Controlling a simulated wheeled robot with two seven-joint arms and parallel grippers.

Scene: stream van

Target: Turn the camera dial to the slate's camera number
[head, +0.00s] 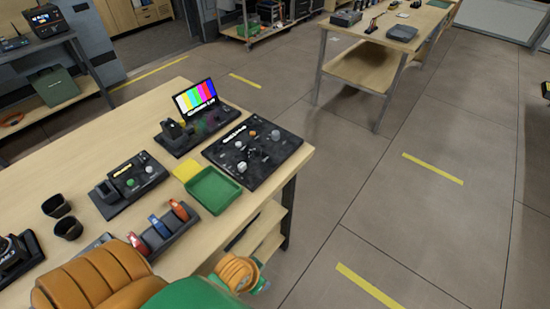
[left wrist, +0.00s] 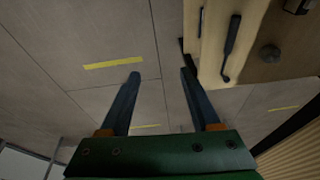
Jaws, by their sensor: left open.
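A black control panel (head: 255,152) with several knobs lies flat near the table's right corner in the head view. I cannot tell which knob is the camera dial, and its markings are too small to read. A screen with colour bars (head: 195,97) stands behind it on a black unit; I cannot make out a slate or a camera number. My left gripper (left wrist: 160,76) is open and empty in the left wrist view, its two dark fingers apart above the floor, beside a wooden edge. In the head view its fingers do not show. My right gripper is not in view.
A green tray (head: 213,190) and a yellow pad (head: 186,171) sit beside the panel. A smaller black panel (head: 129,183), two dark cups (head: 62,217) and a rack with coloured handles (head: 167,231) stand further left. Another table (head: 365,65) is at the back. Open floor lies right.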

